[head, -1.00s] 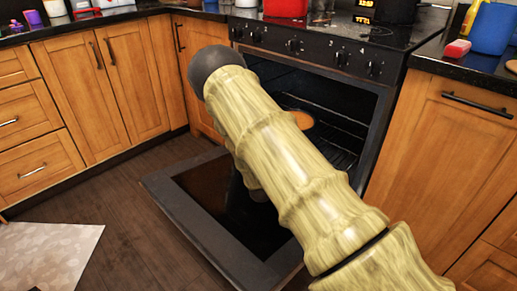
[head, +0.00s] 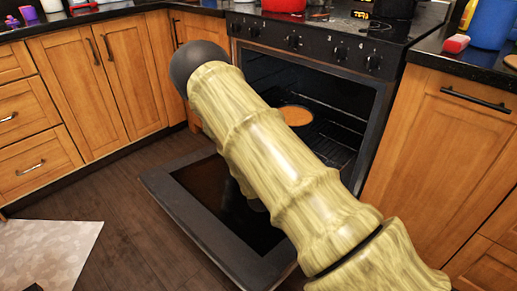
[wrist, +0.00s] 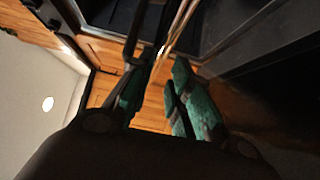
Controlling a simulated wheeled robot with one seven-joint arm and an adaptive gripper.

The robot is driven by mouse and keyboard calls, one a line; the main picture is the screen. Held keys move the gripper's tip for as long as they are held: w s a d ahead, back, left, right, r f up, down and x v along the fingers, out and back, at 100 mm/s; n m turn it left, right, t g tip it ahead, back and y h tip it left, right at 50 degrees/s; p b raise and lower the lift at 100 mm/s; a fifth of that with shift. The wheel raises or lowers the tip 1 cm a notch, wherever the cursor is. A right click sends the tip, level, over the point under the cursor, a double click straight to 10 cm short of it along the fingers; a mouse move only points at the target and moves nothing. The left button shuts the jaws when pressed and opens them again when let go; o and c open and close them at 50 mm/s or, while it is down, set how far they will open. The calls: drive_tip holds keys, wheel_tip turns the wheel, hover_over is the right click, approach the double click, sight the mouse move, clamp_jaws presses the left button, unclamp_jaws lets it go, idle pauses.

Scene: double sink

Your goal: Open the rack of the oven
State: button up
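The oven (head: 300,45) stands with its door (head: 168,200) lowered open. Its dark wire rack (head: 338,152) shows inside the cavity, right of my arm, and a round pan with orange-brown contents (head: 297,116) sits in the oven. My arm crosses in front and hides part of the cavity and door. In the head view my gripper is hidden behind the arm. In the wrist view my gripper (wrist: 157,88) has its teal fingers apart, with wood cabinet showing between them. Dark and light bars or edges run just beyond the fingertips; I cannot tell whether they belong to the rack.
Wood cabinets (head: 100,95) stand left of the oven and another cabinet (head: 445,150) stands right. A red pot (head: 284,5) is on the stovetop. A pale mat (head: 45,255) lies on the dark floor at the left, with bare floor between it and the door.

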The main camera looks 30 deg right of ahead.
drive_tip(key=v, duration=0.6)
drive_tip(key=shift+s, duration=0.1)
idle(0.3)
